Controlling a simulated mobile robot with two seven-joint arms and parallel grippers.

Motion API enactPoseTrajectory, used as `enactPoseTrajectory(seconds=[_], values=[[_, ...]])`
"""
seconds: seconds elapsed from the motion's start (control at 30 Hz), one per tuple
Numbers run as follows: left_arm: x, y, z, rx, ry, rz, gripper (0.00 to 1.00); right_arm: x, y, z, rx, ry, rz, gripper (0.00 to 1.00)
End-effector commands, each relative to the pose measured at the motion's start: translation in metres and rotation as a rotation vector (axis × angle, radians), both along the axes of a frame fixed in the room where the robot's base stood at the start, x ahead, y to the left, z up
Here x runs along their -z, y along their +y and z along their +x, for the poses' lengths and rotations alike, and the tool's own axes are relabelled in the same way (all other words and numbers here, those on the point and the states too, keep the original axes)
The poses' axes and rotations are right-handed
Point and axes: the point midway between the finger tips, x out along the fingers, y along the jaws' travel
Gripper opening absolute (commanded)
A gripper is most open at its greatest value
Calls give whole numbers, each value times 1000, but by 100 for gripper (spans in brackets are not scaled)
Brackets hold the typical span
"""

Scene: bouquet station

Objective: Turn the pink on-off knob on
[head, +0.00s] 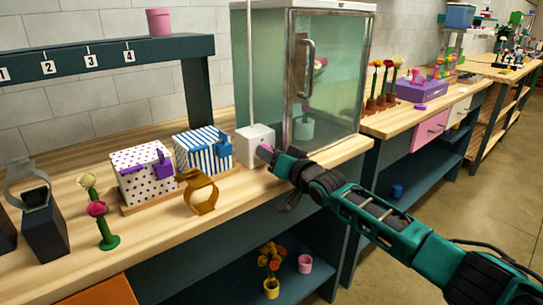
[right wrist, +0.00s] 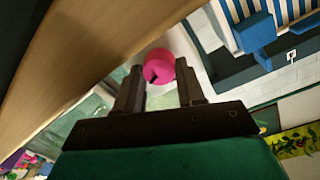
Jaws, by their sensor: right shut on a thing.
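The pink on-off knob (right wrist: 158,66) sits on the front of a white box (head: 256,140) beside the glass-doored cabinet. In the head view only a small part of the knob (head: 264,149) shows, as my right gripper (head: 274,158) covers the rest. In the right wrist view the knob lies between the two dark fingers of my right gripper (right wrist: 160,85), which is shut on it. A dark mark shows on the knob's face. My left gripper is not in view.
The glass-doored cabinet (head: 325,75) stands right of the white box. Left of it are a blue-striped box (head: 203,150), a purple-dotted box (head: 141,174) and a brown ring-shaped item (head: 200,192). Bare worktop (head: 245,190) lies in front.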

Motion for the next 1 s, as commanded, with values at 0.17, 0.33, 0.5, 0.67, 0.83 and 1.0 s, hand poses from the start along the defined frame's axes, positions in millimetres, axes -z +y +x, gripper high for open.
enactPoseTrajectory(seconds=[0.17,0.33,0.5,0.67,0.83,1.0], values=[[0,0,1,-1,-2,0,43,2,0,0,0,3,-2,8],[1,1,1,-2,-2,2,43,2,0,0,0,2,-3,49],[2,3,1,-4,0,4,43,1,0,0,0,1,-2,49],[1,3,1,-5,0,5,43,0,-1,-2,0,2,-1,49],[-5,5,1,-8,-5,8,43,0,-9,-15,0,4,1,49],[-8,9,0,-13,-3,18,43,-1,-23,-36,0,5,-1,49]])
